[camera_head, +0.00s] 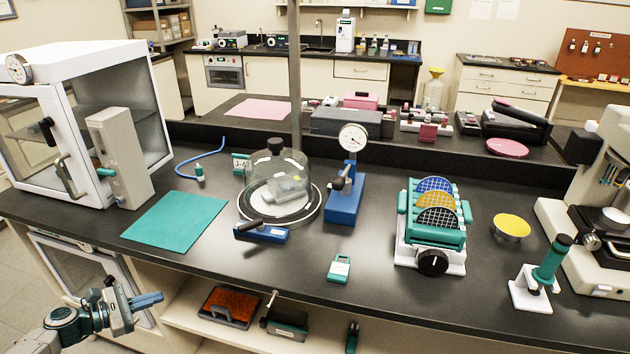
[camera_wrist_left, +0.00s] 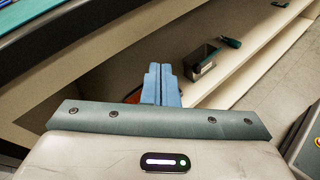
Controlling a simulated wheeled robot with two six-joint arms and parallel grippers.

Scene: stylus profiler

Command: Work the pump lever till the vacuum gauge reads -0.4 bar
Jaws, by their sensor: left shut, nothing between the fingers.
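A clear bell jar (camera_head: 282,176) with a black knob stands on a round base on the dark bench. In front of it lies a low blue block (camera_head: 270,235) with a black handle, which looks like the pump lever (camera_head: 250,225). Right of the jar, a blue stand (camera_head: 345,207) carries a round white dial gauge (camera_head: 354,140) and a black-knobbed arm. The gauge's reading is too small to tell. My left gripper (camera_head: 158,298) is shut and empty, below and in front of the bench edge, apart from these things. Its blue fingers (camera_wrist_left: 162,72) touch each other in the left wrist view.
A white glass-doored cabinet (camera_head: 100,100) with another dial (camera_head: 17,68) stands left. A teal mat (camera_head: 176,219), green tag (camera_head: 339,268) and wafer rack (camera_head: 432,239) lie on the bench. A shelf (camera_head: 205,331) with trays runs below its front edge.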

